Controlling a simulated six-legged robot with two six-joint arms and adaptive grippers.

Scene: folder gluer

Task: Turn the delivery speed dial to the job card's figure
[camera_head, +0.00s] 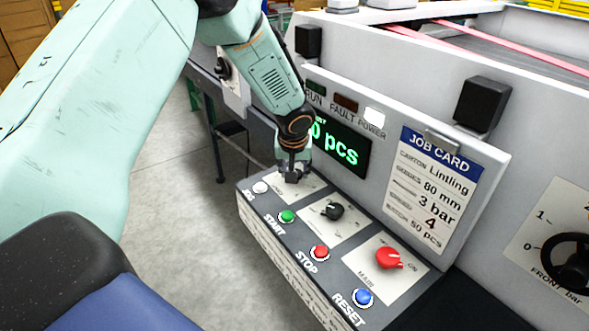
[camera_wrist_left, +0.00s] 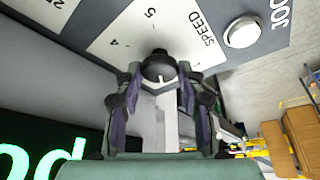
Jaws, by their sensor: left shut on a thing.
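The black speed dial (camera_wrist_left: 158,66) sits on a white plate marked SPEED, with the figures 4 and 5 readable in the left wrist view. My left gripper (camera_wrist_left: 155,85) is shut on the dial, one finger on each side. In the head view my left gripper (camera_head: 293,174) reaches down onto the same plate at the far end of the sloped panel and hides the dial. Its pointer cannot be made out. The job card (camera_head: 430,190) is clipped at right; it reads Lintling, 80 mm, 3 bar, 4 and 50 pcs. My right gripper is not in view.
Close by on the panel are a white jog button (camera_head: 261,188), green start button (camera_head: 287,216), red stop button (camera_head: 320,252), blue reset button (camera_head: 363,297), another black dial (camera_head: 333,211) and the red main switch (camera_head: 388,258). A green-lit display (camera_head: 340,150) stands behind.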

